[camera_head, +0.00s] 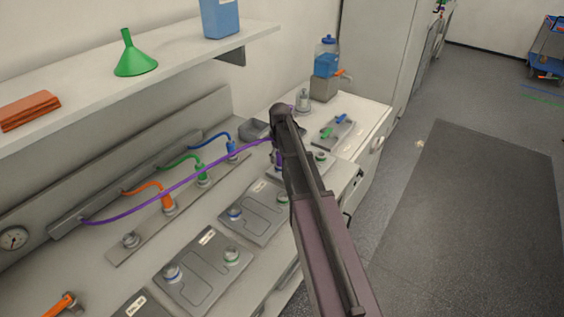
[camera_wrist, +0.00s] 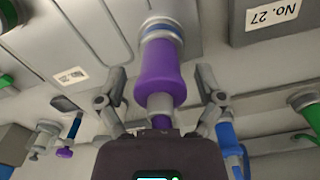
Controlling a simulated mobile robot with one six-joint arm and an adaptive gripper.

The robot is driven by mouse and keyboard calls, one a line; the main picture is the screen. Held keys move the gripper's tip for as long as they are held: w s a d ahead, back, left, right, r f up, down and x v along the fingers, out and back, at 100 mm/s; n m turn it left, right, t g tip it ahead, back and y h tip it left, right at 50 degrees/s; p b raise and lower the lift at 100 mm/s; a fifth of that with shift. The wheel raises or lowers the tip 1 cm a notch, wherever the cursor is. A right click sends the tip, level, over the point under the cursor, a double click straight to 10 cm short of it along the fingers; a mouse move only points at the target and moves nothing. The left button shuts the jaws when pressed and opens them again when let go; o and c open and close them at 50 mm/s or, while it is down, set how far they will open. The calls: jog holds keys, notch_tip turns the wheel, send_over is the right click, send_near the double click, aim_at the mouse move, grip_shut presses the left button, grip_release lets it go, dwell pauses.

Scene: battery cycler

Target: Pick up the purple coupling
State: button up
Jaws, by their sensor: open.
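The purple coupling (camera_wrist: 158,75) stands between the two open fingers of my gripper (camera_wrist: 160,90) in the wrist view. A grey and blue collar shows at its far end, and it appears seated on a fitting of a grey plate. A gap shows on each side between finger and coupling. In the head view my arm hides most of the coupling; a small purple part (camera_head: 277,158) shows left of my wrist. A purple hose (camera_head: 170,187) runs from there to the manifold on the left.
Orange (camera_head: 167,200), green (camera_head: 203,174) and blue (camera_head: 231,148) couplings stand on a rail at the left. Grey plates with fittings (camera_head: 204,270) lie along the bench. A shelf (camera_head: 180,62) with a green funnel (camera_head: 134,57) hangs above. A blue-filled dispenser (camera_head: 327,58) stands behind.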

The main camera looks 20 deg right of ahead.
jog(key=shift+f+b, duration=0.3)
jog(key=shift+f, duration=0.2)
grip_shut()
dwell(0.4)
